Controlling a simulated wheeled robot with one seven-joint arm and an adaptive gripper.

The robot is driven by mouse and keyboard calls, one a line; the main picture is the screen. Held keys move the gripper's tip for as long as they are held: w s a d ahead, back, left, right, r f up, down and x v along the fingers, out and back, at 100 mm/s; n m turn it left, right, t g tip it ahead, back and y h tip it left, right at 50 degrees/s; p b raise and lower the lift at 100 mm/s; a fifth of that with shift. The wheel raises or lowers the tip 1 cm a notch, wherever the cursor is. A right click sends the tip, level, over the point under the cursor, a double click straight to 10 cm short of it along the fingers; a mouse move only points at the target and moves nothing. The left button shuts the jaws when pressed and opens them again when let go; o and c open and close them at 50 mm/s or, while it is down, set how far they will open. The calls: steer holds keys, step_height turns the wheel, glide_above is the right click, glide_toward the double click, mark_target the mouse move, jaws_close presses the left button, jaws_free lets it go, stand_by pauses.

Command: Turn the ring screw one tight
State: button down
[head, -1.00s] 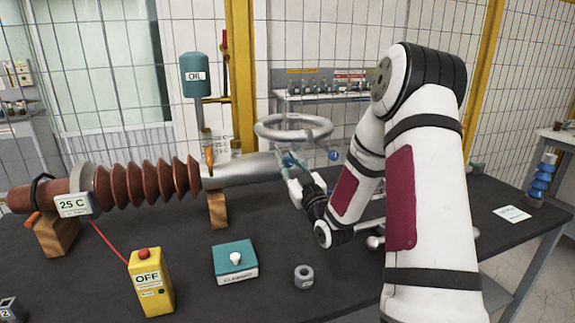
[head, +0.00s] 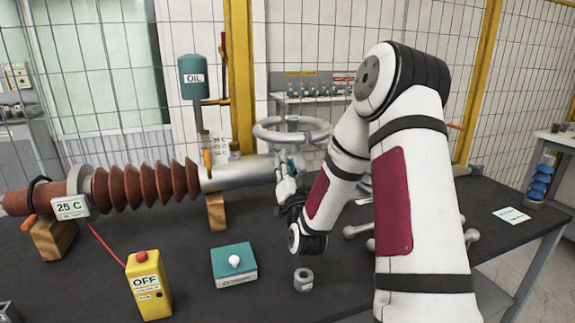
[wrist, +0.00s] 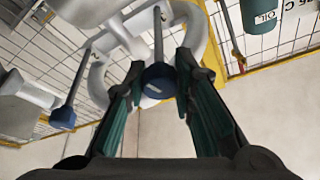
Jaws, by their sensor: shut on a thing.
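The bushing transformer (head: 238,172) lies level on the dark table, with a grey metal ring (head: 266,136) above its right end. In the wrist view, a ring screw with a dark blue head (wrist: 158,82) and thin grey shank stands between my fingertips; a pale mark shows on its head. My gripper (wrist: 160,72) is shut on this head, with one finger on each side. A second blue-headed screw (wrist: 62,117) is apart to the left, outside the fingers. In the head view, my gripper (head: 284,168) is below the ring, and the held screw cannot be made out there.
A yellow OFF box (head: 148,288), a teal box with a white knob (head: 234,263) and a grey nut (head: 303,280) are on the table in front. A metal wrench-like tool (head: 362,228) lies behind my arm. A teal oil container (head: 194,77) stands behind the bushing.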

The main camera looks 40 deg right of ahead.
steer(key=shift+f+m, duration=0.15)
steer(key=shift+m, duration=0.35)
steer(key=c, duration=1.3)
jaws_free()
steer(key=v, duration=0.7)
steer(key=shift+s+a, duration=0.15)
steer(key=shift+s, duration=0.05)
